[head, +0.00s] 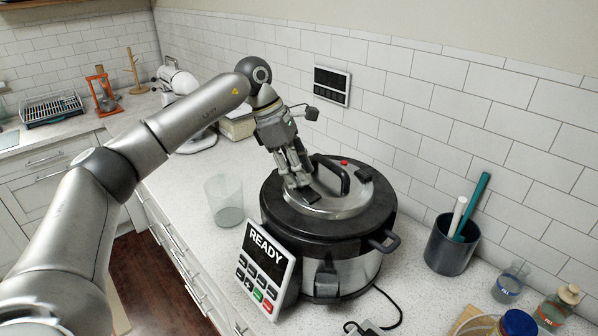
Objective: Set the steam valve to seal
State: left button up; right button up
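The pressure cooker (335,272) stands on the counter, with its dark lid rim and silver top facing up. A black arched handle (331,175) crosses the lid. A small dark piece (311,197) lies on the lid below my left gripper (298,180), and another dark piece (365,174) sits at the lid's right. I cannot tell for sure which is the steam valve. A small red button (344,162) shows behind the handle. My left gripper points down close over the lid's left side; its finger gap and any contact are unclear. My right gripper is not in view.
A panel reading READY (265,262) leans at the cooker's front left. A clear cup (225,201) stands to its left. A dark utensil crock (452,245) and several small jars stand to the right. The tiled wall is close behind.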

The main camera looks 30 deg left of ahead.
pick_arm(q)
jog(key=shift+a+f, duration=0.15)
jog(key=shift+a, duration=0.05)
jog(key=shift+s+r, duration=0.1)
jog(key=shift+r, duration=0.25)
jog(key=v, duration=1.1)
jog(key=shift+a+r, duration=0.1)
jog(key=shift+a, duration=0.2)
